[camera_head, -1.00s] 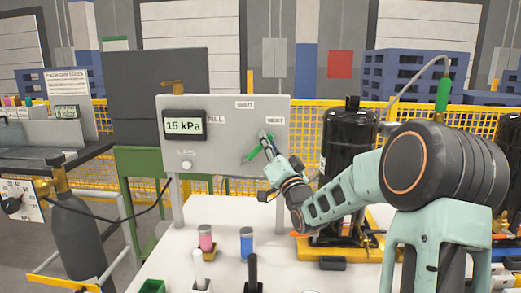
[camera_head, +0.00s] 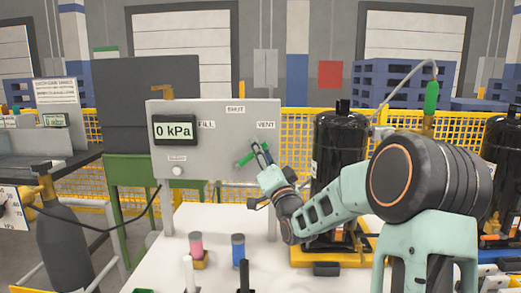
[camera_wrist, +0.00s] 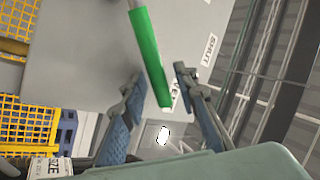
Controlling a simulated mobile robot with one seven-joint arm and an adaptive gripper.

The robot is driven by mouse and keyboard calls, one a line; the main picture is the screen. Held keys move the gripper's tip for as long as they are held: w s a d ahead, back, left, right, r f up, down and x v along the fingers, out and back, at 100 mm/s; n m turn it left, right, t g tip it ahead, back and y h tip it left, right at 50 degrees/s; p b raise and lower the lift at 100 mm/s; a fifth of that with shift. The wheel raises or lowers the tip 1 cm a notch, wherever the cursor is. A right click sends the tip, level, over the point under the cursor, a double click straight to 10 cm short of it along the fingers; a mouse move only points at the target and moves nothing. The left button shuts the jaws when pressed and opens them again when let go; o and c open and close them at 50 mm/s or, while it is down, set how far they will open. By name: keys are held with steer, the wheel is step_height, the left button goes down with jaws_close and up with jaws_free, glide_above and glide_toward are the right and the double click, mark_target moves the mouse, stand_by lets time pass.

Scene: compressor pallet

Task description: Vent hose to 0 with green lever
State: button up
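The green lever (camera_head: 246,157) is on the front of the grey panel (camera_head: 215,145), slanted up to the right below the VENT label (camera_head: 266,125). The panel display (camera_head: 174,130) reads 0 kPa. In the head view my gripper (camera_head: 259,153) is at the lever's right end. In the wrist view the green lever (camera_wrist: 151,55) passes between the fingers of my gripper (camera_wrist: 157,82). The fingers are apart, with visible gaps beside the lever. The panel's valve body is partly hidden.
A black tank (camera_head: 338,150) stands right of the panel, near my arm. A grey hose with a green sleeve (camera_head: 431,97) rises behind my arm. Pink (camera_head: 196,246) and blue (camera_head: 238,248) capped cylinders stand on the white table (camera_head: 190,270) in front.

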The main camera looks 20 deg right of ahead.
steer(key=v, duration=1.2)
stand_by(0.4)
